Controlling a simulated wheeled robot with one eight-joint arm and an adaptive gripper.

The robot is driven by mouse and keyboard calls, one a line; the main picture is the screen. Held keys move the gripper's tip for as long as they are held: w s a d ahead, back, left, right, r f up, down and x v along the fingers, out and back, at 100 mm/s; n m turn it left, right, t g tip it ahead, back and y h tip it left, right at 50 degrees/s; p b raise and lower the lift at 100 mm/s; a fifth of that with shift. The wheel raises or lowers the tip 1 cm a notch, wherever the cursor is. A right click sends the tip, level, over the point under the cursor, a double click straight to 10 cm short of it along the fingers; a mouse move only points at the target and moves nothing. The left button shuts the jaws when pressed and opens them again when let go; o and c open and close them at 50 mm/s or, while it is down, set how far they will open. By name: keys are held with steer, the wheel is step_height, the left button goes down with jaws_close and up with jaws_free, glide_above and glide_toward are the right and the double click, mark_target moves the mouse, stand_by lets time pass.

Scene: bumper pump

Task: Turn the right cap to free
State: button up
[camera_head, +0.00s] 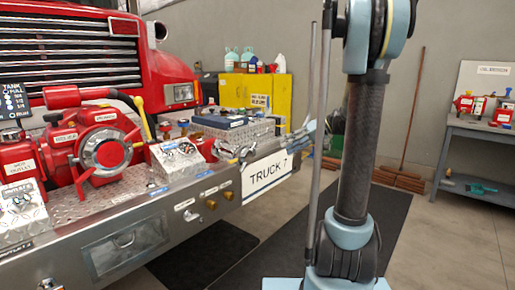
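The red truck's silver bumper deck (130,188) carries a red pump body with a large round grey-rimmed port (105,152). Red fittings with white labels stand left of it, including one at the far left (18,165). Several small brass knobs (211,205) sit on the bumper's front face. I cannot tell which part is the right cap, or how any cap is turned. My arm (357,150) rises at the right of the picture and leaves through the top edge.
Two sloped gauge panels (178,155) and a blue-topped box (222,122) stand on the deck. A "TRUCK 7" plate (268,173) hangs at the bumper's right end. A yellow cabinet (255,93) and grey workbench (478,150) stand behind. Dark mats (285,245) cover part of the floor.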

mark_target(247, 157)
steer(key=w+d+r+n+y, duration=0.1)
steer(key=w+d+n+y, duration=0.15)
steer(key=w, duration=0.55)
steer(key=x, duration=1.7)
steer(key=shift+w+r, duration=0.25)
steer(key=shift+r, duration=0.05)
steer(key=shift+a+m+y, duration=0.1)
steer(key=shift+m+y, duration=0.15)
steer(key=shift+m, duration=0.1)
jaws_close()
